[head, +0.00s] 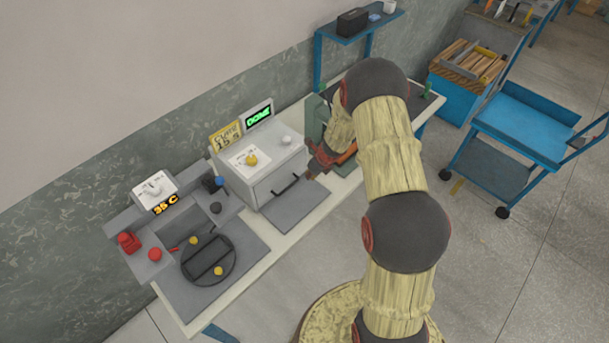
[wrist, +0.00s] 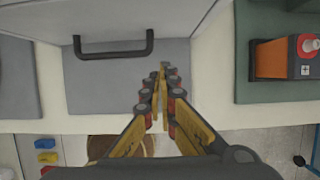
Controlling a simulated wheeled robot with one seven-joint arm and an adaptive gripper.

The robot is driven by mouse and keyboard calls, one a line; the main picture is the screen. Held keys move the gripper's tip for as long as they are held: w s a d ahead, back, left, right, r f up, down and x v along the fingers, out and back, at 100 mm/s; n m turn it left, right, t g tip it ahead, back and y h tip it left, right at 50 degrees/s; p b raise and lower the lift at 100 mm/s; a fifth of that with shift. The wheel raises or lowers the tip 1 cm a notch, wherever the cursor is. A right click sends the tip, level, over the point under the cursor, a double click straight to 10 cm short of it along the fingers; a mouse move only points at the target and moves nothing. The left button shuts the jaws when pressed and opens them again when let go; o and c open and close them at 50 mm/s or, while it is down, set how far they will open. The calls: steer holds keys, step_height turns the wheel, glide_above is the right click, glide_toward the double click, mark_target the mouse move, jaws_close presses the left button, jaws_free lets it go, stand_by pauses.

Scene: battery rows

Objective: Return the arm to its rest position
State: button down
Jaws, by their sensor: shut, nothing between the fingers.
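My arm rises from my base in the head view and bends over toward the workbench. My gripper (head: 319,169) is at its end, above the bench and to the right of the white cabinet (head: 272,167). In the wrist view my gripper (wrist: 162,72) is shut and empty, with its fingers together over a grey mat (wrist: 105,85). The black handle (wrist: 113,49) on the cabinet's front lies ahead and to the left of the fingertips, apart from them.
A green mat with an orange and grey device (wrist: 285,58) is at the right. A grey station with a round black plate (head: 208,262) is at the bench's left end. A blue cart (head: 520,125) stands to the right. Open floor lies in front of the bench.

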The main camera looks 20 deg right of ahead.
steer(key=w+p+v, duration=0.1)
steer(key=v, duration=0.7)
steer(key=shift+d+r, duration=0.15)
steer(key=shift+r, duration=0.1)
steer(key=s+a+n+g+y, duration=0.1)
steer(key=s+a+n+g, duration=0.1)
steer(key=s+a+n, duration=0.4)
steer(key=s+a+r+n+t+h+b, duration=0.1)
steer(key=s+a+r+n+b, duration=0.3)
steer(key=s+r+n+b, duration=0.4)
steer(key=s+a+r+n+t+h+b, duration=0.1)
steer(key=s+a+r+n+t+b, duration=0.1)
steer(key=s+a+r+n+b, duration=0.3)
steer(key=s+r+n+b, duration=0.1)
steer(key=s+r+n, duration=0.2)
steer(key=s+n, duration=0.3)
steer(key=s+r+n+b, duration=0.2)
steer(key=s+r+n, duration=0.2)
steer(key=n, duration=0.3)
steer(key=shift+s+r+h, duration=0.3)
steer(key=shift+s, duration=0.55)
